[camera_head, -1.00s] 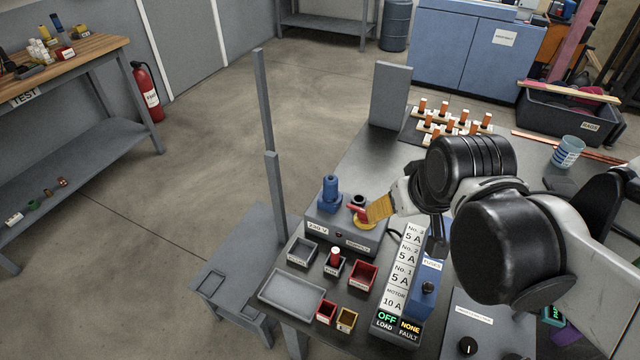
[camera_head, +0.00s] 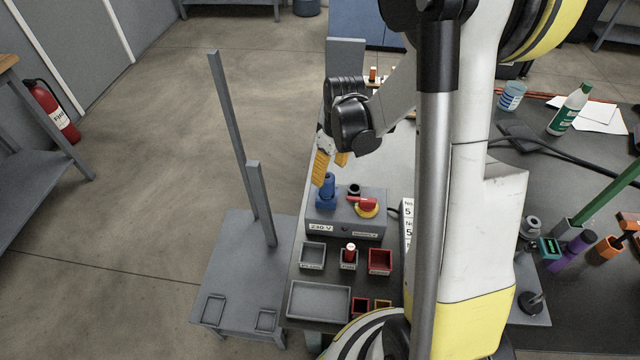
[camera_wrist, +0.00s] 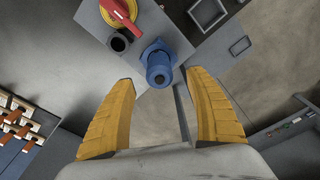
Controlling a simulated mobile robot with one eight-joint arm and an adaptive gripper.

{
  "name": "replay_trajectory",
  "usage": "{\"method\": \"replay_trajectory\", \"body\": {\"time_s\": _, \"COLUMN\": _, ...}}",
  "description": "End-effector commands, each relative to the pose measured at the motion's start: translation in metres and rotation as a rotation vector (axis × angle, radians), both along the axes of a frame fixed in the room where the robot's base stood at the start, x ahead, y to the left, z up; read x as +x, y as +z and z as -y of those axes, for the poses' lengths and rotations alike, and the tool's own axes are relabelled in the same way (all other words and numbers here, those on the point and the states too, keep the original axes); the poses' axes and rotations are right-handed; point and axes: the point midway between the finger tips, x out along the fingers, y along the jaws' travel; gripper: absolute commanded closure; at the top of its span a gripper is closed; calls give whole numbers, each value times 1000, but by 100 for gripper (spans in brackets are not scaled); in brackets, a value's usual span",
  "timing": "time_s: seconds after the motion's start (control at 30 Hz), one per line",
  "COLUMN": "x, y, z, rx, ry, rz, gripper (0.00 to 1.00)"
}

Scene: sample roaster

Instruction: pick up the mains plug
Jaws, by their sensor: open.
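The blue mains plug (camera_head: 327,191) stands upright at the back left of the grey 230 V supply box (camera_head: 319,215). In the wrist view the blue plug (camera_wrist: 158,66) shows from above, just beyond the fingertips and roughly midway between them. My gripper (camera_head: 330,172) is open and empty, its yellow fingers just above and behind the plug. The fingers of my gripper (camera_wrist: 160,80) are spread wider than the plug, and I see no contact. A red rotary switch on a yellow disc (camera_head: 366,206) and a dark round socket (camera_head: 354,190) sit beside the plug.
Small trays (camera_head: 312,255) and a red bin (camera_head: 380,261) stand in front of the box. A tall grey post (camera_head: 236,140) rises at its left. Orange-topped parts (camera_wrist: 14,120) lie at the wrist view's left. My arm hides much of the bench.

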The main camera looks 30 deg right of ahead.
Motion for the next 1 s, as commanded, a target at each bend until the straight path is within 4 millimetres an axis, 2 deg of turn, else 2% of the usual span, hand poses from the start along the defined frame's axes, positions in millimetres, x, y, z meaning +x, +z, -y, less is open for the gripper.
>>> {"method": "replay_trajectory", "body": {"time_s": 0.03, "x": 1, "y": -13, "z": -1, "rx": 0, "ry": 1, "rz": 0, "gripper": 36}}
{"method": "replay_trajectory", "body": {"time_s": 0.1, "x": 3, "y": -25, "z": -1, "rx": -1, "ry": 1, "rz": 0, "gripper": 36}}
{"method": "replay_trajectory", "body": {"time_s": 0.37, "x": 7, "y": -49, "z": -2, "rx": -1, "ry": 0, "rz": 1, "gripper": 36}}
{"method": "replay_trajectory", "body": {"time_s": 0.6, "x": 12, "y": -86, "z": -4, "rx": -1, "ry": 0, "rz": 1, "gripper": 36}}
{"method": "replay_trajectory", "body": {"time_s": 0.83, "x": 13, "y": -87, "z": -4, "rx": -1, "ry": 0, "rz": 2, "gripper": 36}}
{"method": "replay_trajectory", "body": {"time_s": 0.87, "x": 13, "y": -87, "z": -4, "rx": -1, "ry": 0, "rz": 2, "gripper": 38}}
{"method": "replay_trajectory", "body": {"time_s": 1.0, "x": 13, "y": -87, "z": -4, "rx": -1, "ry": -1, "rz": 2, "gripper": 80}}
